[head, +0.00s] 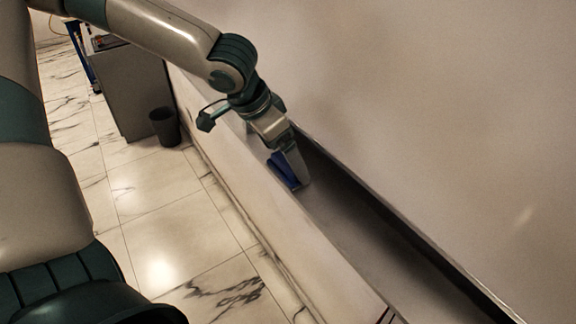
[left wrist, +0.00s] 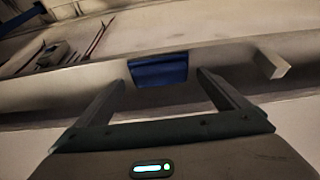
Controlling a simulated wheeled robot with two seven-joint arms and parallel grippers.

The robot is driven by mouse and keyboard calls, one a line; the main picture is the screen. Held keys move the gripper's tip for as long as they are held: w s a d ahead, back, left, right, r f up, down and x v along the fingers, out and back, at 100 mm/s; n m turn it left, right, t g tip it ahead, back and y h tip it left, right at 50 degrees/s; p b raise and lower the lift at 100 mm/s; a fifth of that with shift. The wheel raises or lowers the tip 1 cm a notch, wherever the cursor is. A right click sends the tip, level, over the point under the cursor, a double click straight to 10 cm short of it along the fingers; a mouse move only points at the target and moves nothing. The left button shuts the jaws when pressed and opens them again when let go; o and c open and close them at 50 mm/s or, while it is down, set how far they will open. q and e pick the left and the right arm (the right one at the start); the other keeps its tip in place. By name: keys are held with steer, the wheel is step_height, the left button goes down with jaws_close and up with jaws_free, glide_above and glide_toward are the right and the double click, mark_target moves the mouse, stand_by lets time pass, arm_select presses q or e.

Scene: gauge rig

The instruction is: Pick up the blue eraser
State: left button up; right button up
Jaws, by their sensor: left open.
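The blue eraser (head: 281,171) sits in the long narrow trough (head: 365,240) beside the large pale board, partly covered by my left gripper in the head view. My left gripper (head: 297,181) reaches down into the trough right at the eraser. In the left wrist view the blue eraser (left wrist: 158,70) lies crosswise just ahead of the gap between the two open fingers (left wrist: 160,82). The fingers stand apart on either side, and I see no clear contact. My right gripper is in neither view.
The board (head: 430,90) rises along the trough's right side. A small pale block (left wrist: 272,64) lies right of the fingers in the left wrist view. A dark bin (head: 165,127) and a grey cabinet (head: 138,90) stand on the marble floor. The near trough is empty.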

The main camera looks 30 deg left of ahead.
arm_select(q)
steer(key=shift+w+d+f, duration=0.1)
steer(key=shift+w+f, duration=0.15)
steer(key=shift+f, duration=0.45)
steer(key=shift+c, duration=0.4)
steer(key=c, duration=0.8)
